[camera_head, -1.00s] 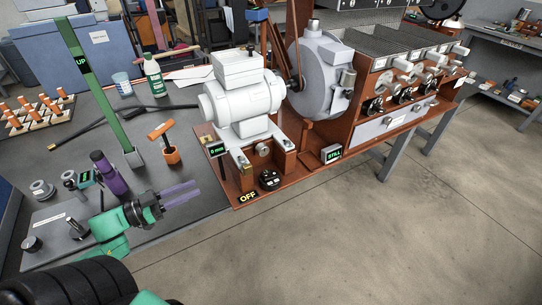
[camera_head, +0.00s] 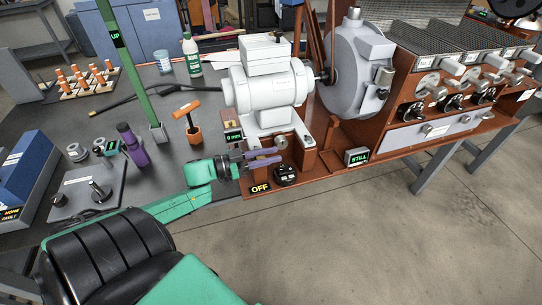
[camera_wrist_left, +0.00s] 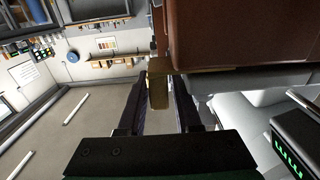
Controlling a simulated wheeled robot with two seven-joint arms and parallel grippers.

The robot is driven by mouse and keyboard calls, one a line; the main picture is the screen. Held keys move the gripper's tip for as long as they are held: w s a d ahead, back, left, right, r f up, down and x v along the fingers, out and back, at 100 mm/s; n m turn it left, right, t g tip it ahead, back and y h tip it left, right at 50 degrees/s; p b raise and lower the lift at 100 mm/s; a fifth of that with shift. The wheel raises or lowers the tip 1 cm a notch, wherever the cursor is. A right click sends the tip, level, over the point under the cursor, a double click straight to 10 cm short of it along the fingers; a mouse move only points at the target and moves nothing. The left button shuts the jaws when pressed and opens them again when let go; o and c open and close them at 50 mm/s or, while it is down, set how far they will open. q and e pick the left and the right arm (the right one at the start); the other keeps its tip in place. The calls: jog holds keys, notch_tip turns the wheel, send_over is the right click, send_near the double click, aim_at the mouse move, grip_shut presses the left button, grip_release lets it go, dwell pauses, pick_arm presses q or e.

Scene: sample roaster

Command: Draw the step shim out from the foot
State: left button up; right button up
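The step shim (camera_wrist_left: 158,92) shows in the left wrist view as a brass-coloured block standing out from beside a red-brown part. My left gripper (camera_wrist_left: 160,80) has its two dark fingers on either side of the shim, apart from each other with very little clearance. In the head view my left gripper (camera_head: 280,156) reaches the front of the motor's mount, its purple fingers pointing right. The grey motor (camera_head: 268,88) sits above on the red-brown base. The fingers hide the shim and part of the foot there. My right gripper is not in view.
A "0 mm" display (camera_head: 233,136) stands just left of the mount. A STILL display (camera_head: 356,156) is to the right. An orange-handled tool (camera_head: 188,115) and a green post (camera_head: 130,70) stand left.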

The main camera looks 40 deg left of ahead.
pick_arm(q)
jog(key=shift+w+d, duration=0.15)
jog(key=shift+w, duration=0.05)
grip_shut()
dwell(1.3)
